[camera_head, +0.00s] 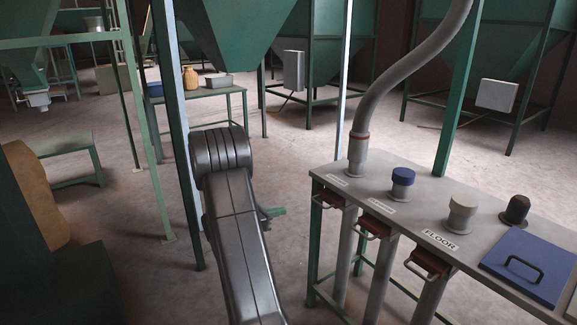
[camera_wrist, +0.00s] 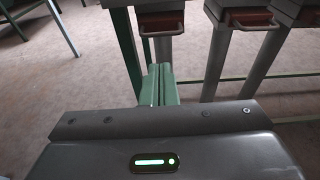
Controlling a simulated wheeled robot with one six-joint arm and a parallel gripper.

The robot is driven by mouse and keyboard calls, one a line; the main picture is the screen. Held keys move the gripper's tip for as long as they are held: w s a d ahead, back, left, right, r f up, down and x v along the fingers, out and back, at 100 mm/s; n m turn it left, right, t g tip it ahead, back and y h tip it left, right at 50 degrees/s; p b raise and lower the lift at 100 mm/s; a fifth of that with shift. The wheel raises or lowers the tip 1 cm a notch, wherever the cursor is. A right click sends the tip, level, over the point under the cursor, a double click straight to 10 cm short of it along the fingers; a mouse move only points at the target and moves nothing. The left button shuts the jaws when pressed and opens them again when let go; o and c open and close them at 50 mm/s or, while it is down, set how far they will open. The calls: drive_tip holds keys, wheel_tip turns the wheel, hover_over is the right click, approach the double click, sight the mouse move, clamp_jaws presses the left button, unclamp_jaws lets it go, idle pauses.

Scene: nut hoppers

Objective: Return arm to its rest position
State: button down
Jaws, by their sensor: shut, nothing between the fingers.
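My arm reaches forward at the middle of the head view, beside the left end of the grey bench (camera_head: 400,205). My gripper (camera_head: 275,212) shows there only as a small green tip past the arm's edge, apart from the bench. In the wrist view, the green fingers of my gripper (camera_wrist: 159,72) lie together, shut and empty. Beyond them are a rust-red handled slide (camera_wrist: 161,22) and grey pipes under the bench. Part of my gripper is hidden behind my arm in the head view.
The bench carries a curved grey hose (camera_head: 392,80), a blue-capped port (camera_head: 402,182), a port near the FLOOR label (camera_head: 461,213), a dark-capped port (camera_head: 515,209) and a blue lid (camera_head: 530,266). A green post (camera_head: 178,130) stands left of my arm. Floor between post and bench is open.

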sight(317, 203)
drive_tip(key=b+x, duration=0.1)
drive_tip(key=x, duration=1.2)
drive_tip(key=shift+w+d, duration=0.1)
drive_tip(key=shift+d, duration=0.1)
drive_tip(key=shift+w+d, duration=0.2)
drive_tip(key=shift+d, duration=0.05)
